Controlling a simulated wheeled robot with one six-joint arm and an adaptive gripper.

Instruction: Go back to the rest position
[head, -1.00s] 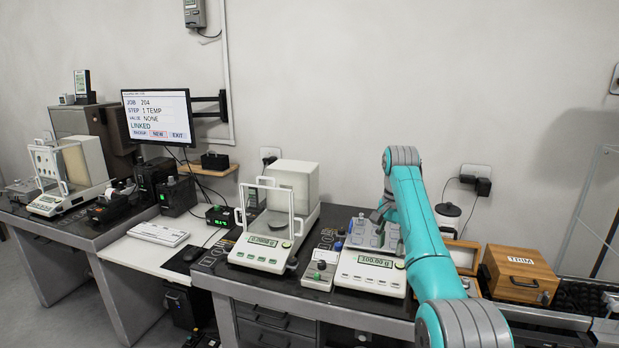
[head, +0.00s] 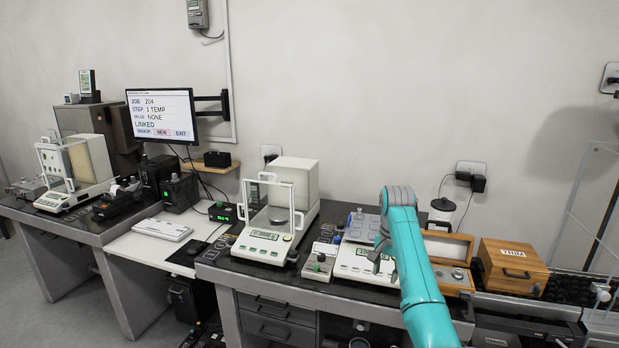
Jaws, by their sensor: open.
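My gripper (head: 384,262) hangs from the end of my teal arm, over the front of the right-hand balance (head: 352,262). Its fingers are small and partly hidden by the arm. It is open and I see nothing held in it. The right-hand balance has a grey pan area at its back, and its display is partly covered by my gripper. I cannot tell how high above the balance the gripper is.
A balance with a glass draft shield (head: 262,245) stands left of my gripper, with a small control box (head: 320,262) between. An open wooden case (head: 449,247) and a wooden box (head: 511,267) stand right. The monitor (head: 161,115) is at left.

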